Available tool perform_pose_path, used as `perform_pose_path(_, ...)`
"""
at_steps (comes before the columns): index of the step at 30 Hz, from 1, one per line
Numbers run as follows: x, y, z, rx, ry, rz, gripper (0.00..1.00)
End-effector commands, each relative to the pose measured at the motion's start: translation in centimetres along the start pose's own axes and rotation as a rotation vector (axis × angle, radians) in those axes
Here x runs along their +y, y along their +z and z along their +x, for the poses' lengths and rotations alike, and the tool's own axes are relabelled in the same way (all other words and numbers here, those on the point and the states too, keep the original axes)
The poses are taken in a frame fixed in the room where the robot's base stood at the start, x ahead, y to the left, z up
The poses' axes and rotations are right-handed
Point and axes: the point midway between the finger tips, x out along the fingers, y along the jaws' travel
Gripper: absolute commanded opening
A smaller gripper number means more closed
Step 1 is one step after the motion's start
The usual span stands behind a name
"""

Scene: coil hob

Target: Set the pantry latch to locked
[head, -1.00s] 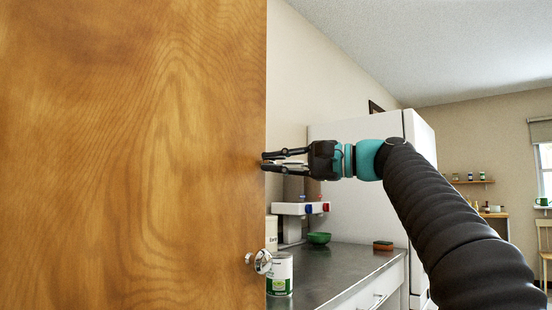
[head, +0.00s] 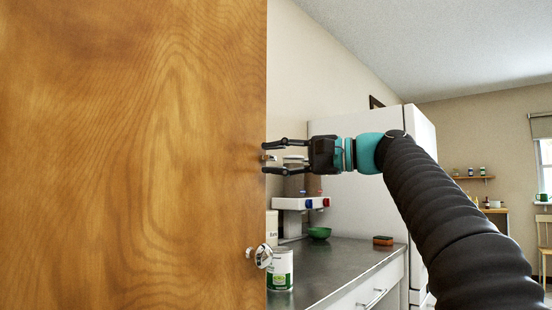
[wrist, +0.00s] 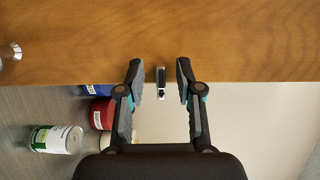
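The wooden door (head: 135,150) fills the left of the head view and runs across the top of the wrist view (wrist: 230,40). A small metal latch (wrist: 161,86) sits at its edge, lying across it in the wrist view. In the head view the latch (head: 268,157) is a tiny piece at the door edge, and its setting is too small to read. My gripper (wrist: 160,66) is open, one finger on each side of the latch with gaps on both sides. In the head view my gripper (head: 267,158) reaches the door edge from the right.
A round metal knob (head: 262,256) sticks out of the door below. Behind are a counter (head: 335,265) with a green-and-white can (head: 280,268), a green bowl (head: 319,233) and a sponge (head: 383,240), then a white fridge (head: 370,133). Air around my gripper is clear.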

Motion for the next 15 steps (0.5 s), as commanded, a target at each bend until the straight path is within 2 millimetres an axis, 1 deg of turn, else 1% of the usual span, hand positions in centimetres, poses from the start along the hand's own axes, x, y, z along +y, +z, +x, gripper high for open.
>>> perform_pose_path(5,0.0,0.0,-0.4,0.001,0.000,0.000,0.35)
perform_pose_path(8,0.0,-0.1,-1.4,0.004,0.000,0.000,0.35)
perform_pose_path(11,0.0,-0.1,-3.1,0.005,0.000,0.001,0.35)
perform_pose_path(15,0.0,-0.1,-5.9,0.006,0.000,0.001,0.35)
